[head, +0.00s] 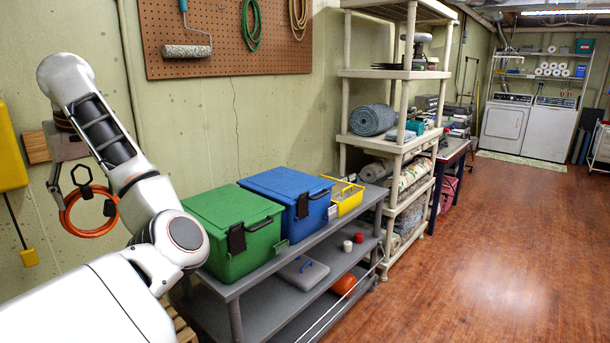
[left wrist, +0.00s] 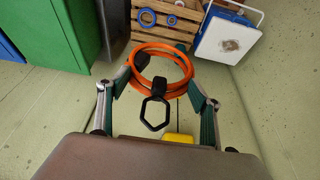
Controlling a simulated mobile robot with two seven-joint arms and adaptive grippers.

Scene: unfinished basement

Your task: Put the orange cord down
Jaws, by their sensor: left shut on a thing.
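The orange cord (head: 88,232) is a round coil hanging at the left of the head view, in front of the green wall. A black clip with a six-sided loop (head: 80,174) is attached to it. My left gripper (head: 86,205) is shut on the cord and holds it in the air, partly behind my arm. In the left wrist view the coil (left wrist: 147,47) lies between the fingertips (left wrist: 161,56), with the black loop (left wrist: 155,113) towards the palm. My right gripper is not in view.
A grey bench (head: 235,290) holds a green bin (head: 230,240), a blue bin (head: 290,195) and a yellow caddy (head: 346,197). A pegboard (head: 220,20) hangs above. A wooden crate (left wrist: 150,32) and a white box (left wrist: 226,40) show in the left wrist view. The floor (head: 500,260) at right is clear.

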